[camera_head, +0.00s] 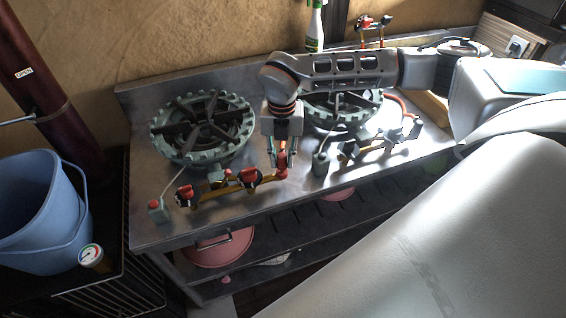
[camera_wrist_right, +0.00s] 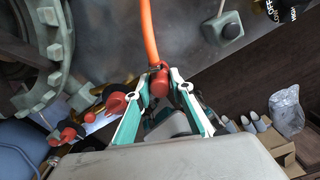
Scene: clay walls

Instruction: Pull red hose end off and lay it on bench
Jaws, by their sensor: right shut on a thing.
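My right gripper (camera_head: 281,160) reaches down from above between the two burners, at the front of the steel bench (camera_head: 225,218). In the right wrist view my right gripper (camera_wrist_right: 160,88) is shut on the red hose end (camera_wrist_right: 159,80). An orange hose (camera_wrist_right: 150,32) runs up from the red end. In the head view the red hose end (camera_head: 282,163) shows between the fingers, close to the right end of the left brass manifold (camera_head: 218,187). I cannot tell whether the end still touches the manifold. My left gripper is not in view.
The left burner (camera_head: 203,128) and right burner (camera_head: 340,106) stand behind the manifolds. A second manifold with grey taps (camera_head: 385,143) lies to the right. A green spray bottle (camera_head: 315,27) stands at the back. Bare steel lies along the front edge.

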